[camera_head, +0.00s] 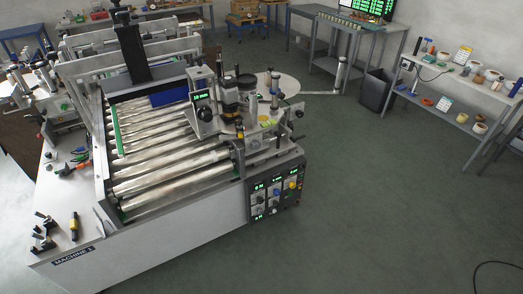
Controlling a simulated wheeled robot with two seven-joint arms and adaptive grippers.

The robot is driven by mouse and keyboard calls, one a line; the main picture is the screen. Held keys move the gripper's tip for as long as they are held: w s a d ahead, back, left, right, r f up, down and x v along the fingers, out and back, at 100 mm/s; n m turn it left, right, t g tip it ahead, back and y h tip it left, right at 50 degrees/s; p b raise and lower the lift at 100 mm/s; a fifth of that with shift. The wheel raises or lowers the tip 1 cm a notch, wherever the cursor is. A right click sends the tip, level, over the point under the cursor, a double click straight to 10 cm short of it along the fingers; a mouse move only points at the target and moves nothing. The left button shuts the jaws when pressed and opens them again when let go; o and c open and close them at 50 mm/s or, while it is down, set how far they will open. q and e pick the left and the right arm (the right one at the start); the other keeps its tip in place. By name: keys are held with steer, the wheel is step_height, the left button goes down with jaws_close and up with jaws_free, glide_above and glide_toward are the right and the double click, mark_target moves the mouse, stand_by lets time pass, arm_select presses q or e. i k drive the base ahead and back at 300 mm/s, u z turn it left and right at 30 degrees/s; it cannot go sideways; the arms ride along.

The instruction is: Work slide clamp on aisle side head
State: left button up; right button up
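The labelling machine (170,215) stands at the left of the view, with a row of steel rollers (165,165) on its bed. A labelling head (238,112) is mounted on its right side, facing the open floor. This head has a column with a small green-lit display (201,97), black and grey knobs and a large pale disc (277,86) behind it. The slide clamp is too small to tell apart from the other knobs and levers there. A second head (35,78) is on the machine's left side. Neither of my grippers shows.
A control panel (275,197) with green readouts is on the machine's right front. Loose tools (73,226) lie on the left ledge. An arm with a roller post (342,75) sticks out right. A dark bin (376,90) and shelves (455,85) stand beyond clear floor.

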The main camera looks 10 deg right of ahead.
mark_target(298, 138)
steer(key=u, duration=0.3)
steer(key=k, duration=0.25)
steer(key=z, duration=1.3)
steer(key=i, duration=1.4)
steer(key=u, duration=0.1)
